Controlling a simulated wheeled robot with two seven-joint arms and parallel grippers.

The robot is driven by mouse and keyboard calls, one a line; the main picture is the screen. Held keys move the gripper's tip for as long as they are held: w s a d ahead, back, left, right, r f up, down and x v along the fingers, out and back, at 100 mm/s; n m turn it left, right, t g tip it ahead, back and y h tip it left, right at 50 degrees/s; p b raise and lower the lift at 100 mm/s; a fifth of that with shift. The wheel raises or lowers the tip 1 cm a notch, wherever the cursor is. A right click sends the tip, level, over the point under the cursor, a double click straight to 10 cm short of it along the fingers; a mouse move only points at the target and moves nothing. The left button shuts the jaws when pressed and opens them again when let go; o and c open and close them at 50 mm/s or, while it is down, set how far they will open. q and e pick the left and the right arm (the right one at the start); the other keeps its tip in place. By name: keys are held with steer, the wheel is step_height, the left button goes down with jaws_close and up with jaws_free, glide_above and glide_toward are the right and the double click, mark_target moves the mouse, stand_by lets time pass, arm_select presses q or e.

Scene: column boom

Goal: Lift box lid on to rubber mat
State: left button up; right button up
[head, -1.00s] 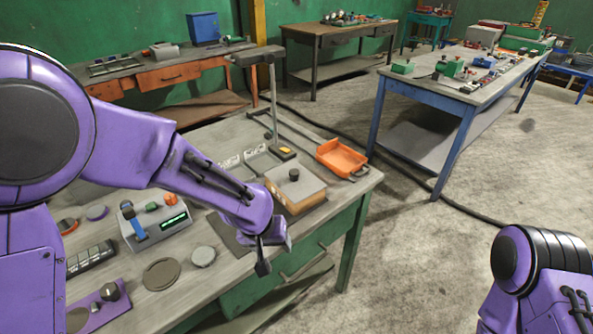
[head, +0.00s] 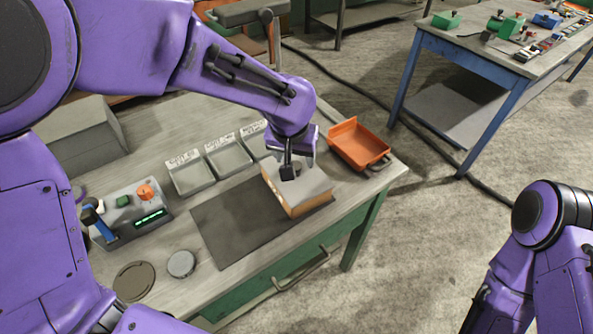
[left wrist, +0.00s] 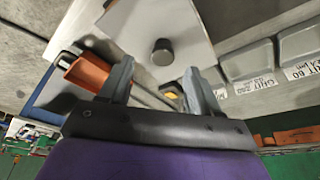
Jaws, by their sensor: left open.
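The box (head: 312,206) has tan wooden sides and stands at the right end of the dark rubber mat (head: 230,222); I cannot tell whether it rests on the mat. Its light grey lid (head: 317,180) is on top. My left gripper (head: 291,170) is over the lid in the head view and hides part of it. In the left wrist view the lid (left wrist: 180,25) carries a dark round knob (left wrist: 162,52). The open left fingers (left wrist: 158,85) are apart, with the knob beyond the gap between them and nothing held. The right gripper does not show; only my right arm does.
An orange tray (head: 358,145) stands right of the box. Grey labelled trays (head: 228,157) stand behind the mat. A control box (head: 130,212) with a blue lever is at the left. A round disc (head: 181,264) lies near the front edge. Most of the mat is bare.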

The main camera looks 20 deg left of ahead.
arm_select(q)
steer(key=x, duration=0.6)
steer(key=shift+w+a+f+p, duration=0.1)
steer(key=shift+w+a+p, duration=0.2)
steer(key=shift+p, duration=0.1)
steer(key=shift+s, duration=0.25)
steer(key=shift+w, duration=0.1)
steer(key=c, duration=1.2)
steer(key=shift+o, duration=0.2)
